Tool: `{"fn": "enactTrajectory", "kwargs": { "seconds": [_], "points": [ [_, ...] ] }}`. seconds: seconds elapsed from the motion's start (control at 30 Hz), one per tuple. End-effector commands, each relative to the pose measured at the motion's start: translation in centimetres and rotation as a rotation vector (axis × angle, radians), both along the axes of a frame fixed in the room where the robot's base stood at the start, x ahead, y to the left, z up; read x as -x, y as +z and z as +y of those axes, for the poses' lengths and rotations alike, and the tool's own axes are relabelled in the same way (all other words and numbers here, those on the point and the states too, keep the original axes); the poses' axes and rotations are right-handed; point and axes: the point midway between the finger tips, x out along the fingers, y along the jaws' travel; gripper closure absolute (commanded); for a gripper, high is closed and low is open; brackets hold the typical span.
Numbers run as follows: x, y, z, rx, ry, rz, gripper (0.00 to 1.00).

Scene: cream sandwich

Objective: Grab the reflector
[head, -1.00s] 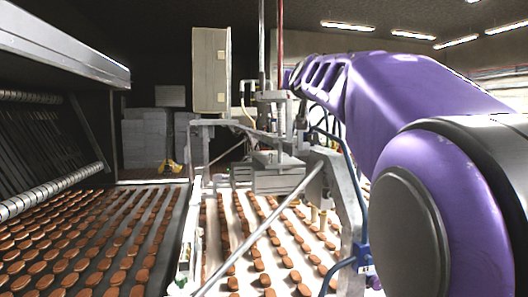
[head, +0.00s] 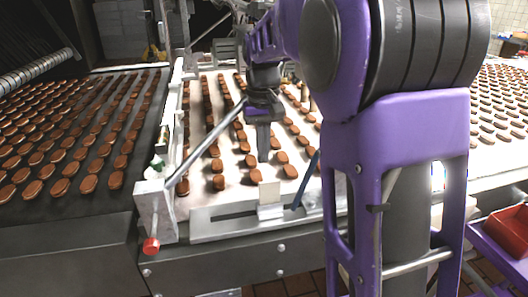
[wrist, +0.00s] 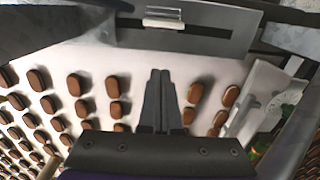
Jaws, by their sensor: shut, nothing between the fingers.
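A small pale upright plate, which looks like the reflector (head: 270,193), stands on a metal bracket at the near end of the white belt. In the wrist view it appears as a small whitish piece (wrist: 164,23) at the top middle, by the slotted metal plate. My gripper (head: 263,157) points down over the belt, behind the pale plate in the head view. In the wrist view its two dark fingers (wrist: 162,75) are together with nothing between them. They are apart from the pale piece.
Rows of brown biscuits cover the white belt (head: 235,150) around my gripper. A slotted metal bracket (head: 225,222) crosses the belt's near end. A diagonal metal rod (head: 208,140) and a red knob (head: 151,245) are at left. A red bin (head: 508,232) is at far right.

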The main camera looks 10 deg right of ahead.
Motion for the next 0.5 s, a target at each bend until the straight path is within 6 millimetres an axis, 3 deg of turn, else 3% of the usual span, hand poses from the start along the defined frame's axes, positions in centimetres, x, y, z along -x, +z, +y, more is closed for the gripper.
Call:
{"fn": "enactTrajectory", "kwargs": {
  "seconds": [0.03,0.3,0.5],
  "points": [
    [0.1,-1.5,0.0,0.0,0.0,0.005,1.0],
    [0.1,-7.3,0.0,0.0,0.0,0.003,1.0],
    [2.8,-7.0,0.0,-0.001,0.0,-0.003,1.0]
  ]
}}
